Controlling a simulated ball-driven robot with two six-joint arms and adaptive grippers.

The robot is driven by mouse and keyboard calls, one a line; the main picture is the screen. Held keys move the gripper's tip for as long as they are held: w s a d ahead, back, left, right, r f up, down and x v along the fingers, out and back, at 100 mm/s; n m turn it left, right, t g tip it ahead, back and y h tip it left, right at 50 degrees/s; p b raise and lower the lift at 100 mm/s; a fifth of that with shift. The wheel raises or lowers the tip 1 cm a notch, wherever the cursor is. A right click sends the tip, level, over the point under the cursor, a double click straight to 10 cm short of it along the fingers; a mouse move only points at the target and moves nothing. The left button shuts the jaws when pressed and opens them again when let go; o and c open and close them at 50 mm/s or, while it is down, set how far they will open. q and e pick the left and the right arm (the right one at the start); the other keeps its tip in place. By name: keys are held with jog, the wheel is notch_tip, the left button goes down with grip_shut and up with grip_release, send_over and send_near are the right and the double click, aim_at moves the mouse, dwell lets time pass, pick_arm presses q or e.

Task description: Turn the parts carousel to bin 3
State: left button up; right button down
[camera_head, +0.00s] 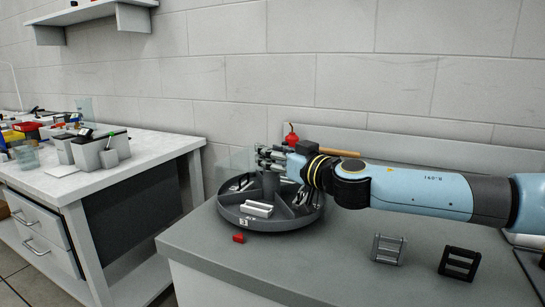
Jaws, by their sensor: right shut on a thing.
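The parts carousel (231,217) is a round dark grey tray with divided bins on the grey bench. A small white label reading 3 is on its rim, on the near side. A white block (257,209) lies in the bin behind that label, and thin metal parts lie in other bins. A grey centre post (270,186) rises from the tray. My right gripper (268,158) reaches in from the right and is shut at the top of this post, apparently on it; the fingers partly hide the contact. My left gripper is not in view.
A small red block (238,238) lies on the bench just in front of the carousel. A grey slotted frame (388,249) and a black one (460,263) stand at the right. A red object and a brown rod show behind my right arm.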

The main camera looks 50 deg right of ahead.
jog(key=c, duration=0.7)
grip_release()
jog(key=shift+c, duration=0.2)
jog(key=shift+s, duration=0.1)
jog(key=s+a, duration=0.1)
jog(key=s, duration=1)
jog(key=shift+s+a, duration=0.35)
jog(key=shift+r, duration=0.1)
